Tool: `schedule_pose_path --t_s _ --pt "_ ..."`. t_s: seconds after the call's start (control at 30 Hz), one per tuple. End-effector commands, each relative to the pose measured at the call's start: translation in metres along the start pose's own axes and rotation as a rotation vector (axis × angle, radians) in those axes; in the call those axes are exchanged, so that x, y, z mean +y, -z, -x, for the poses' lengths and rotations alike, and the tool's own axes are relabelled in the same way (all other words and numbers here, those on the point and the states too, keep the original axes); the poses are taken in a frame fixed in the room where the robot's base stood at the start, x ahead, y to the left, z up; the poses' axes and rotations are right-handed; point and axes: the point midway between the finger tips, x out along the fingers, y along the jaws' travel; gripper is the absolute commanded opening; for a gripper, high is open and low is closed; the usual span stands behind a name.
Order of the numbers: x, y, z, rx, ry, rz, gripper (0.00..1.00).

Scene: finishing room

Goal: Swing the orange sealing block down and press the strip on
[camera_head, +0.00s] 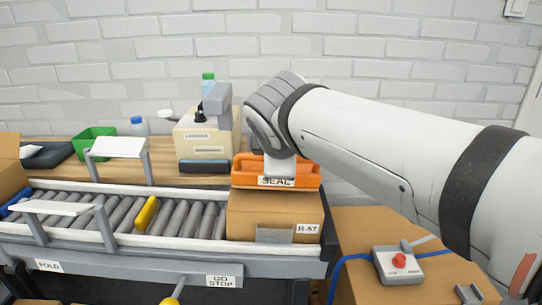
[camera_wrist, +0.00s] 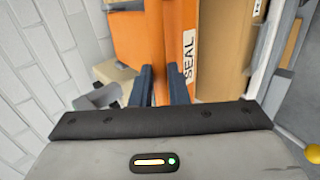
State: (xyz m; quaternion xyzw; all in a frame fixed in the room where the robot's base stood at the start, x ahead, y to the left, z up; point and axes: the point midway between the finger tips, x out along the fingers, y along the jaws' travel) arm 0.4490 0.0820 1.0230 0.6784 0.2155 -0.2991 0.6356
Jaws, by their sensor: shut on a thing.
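In the head view my wrist hides the fingers and part of the block. A grey patch (camera_head: 274,236) is on the box front; I cannot tell whether it is the strip.
The roller conveyor (camera_head: 180,218) with a yellow roller (camera_head: 147,214) runs left of the box. A red-button control box (camera_head: 398,264) rests at the lower right. My arm fills the right.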

Motion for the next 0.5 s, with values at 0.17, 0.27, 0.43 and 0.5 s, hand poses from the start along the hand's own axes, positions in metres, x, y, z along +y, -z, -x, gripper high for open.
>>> schedule_pose_path --t_s 0.17,0.27,0.43,0.5 --pt "-0.0084 -0.0006 -0.0071 -0.001 0.001 -0.003 0.00" --pt "-0.0096 -0.0009 -0.0082 -0.001 0.001 -0.004 0.00" --pt "-0.0100 -0.0011 -0.0085 -0.002 0.002 -0.005 0.00" --pt "-0.0099 -0.0013 -0.0084 -0.002 0.002 -0.005 0.00"
